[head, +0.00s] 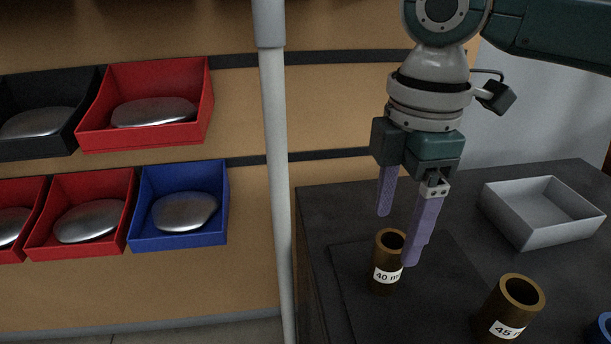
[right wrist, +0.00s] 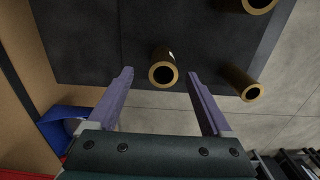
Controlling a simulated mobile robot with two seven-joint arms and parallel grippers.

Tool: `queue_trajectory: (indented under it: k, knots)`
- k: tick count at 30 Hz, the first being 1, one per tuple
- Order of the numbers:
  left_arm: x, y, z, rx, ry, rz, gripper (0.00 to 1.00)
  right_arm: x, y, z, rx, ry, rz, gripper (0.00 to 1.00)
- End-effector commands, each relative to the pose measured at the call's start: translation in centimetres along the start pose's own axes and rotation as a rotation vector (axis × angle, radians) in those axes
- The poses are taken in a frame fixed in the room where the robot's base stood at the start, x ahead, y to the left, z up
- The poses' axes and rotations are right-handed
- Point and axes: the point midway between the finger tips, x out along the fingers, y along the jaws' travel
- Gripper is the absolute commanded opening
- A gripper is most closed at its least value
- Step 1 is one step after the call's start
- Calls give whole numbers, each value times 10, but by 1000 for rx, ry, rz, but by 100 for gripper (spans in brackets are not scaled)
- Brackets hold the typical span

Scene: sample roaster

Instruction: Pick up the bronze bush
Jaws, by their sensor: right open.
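A bronze bush (head: 386,276) with a white label reading "40" stands upright on a dark mat. In the right wrist view this bush (right wrist: 162,74) shows its open bore, centred between my fingers. A second bronze bush (head: 507,310), labelled "45", stands to the right and nearer. My right gripper (head: 397,237) is open and points down, its two purple fingers around the rim of the "40" bush. One finger hides part of that bush's right side. In the right wrist view my gripper (right wrist: 160,73) holds nothing. My left gripper is not in view.
A grey tray (head: 541,217) stands at the back right of the dark table (head: 320,215). A blue object (head: 603,330) is cut off at the right edge. Red, black and blue bins (head: 180,203) with metal pieces hang at left, behind a pale pole (head: 273,150).

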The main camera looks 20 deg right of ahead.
Motion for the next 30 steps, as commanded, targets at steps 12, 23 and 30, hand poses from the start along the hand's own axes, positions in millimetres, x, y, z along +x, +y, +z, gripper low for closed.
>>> queue_trajectory:
  k: [12, 23, 30]
  knots:
    - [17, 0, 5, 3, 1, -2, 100, 53, -7, -2, -1, -1, 1, 84]
    - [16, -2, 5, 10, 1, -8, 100, 52, -7, -2, -1, 0, 2, 69]
    - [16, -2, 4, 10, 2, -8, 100, 52, -7, -2, -1, 0, 2, 42]
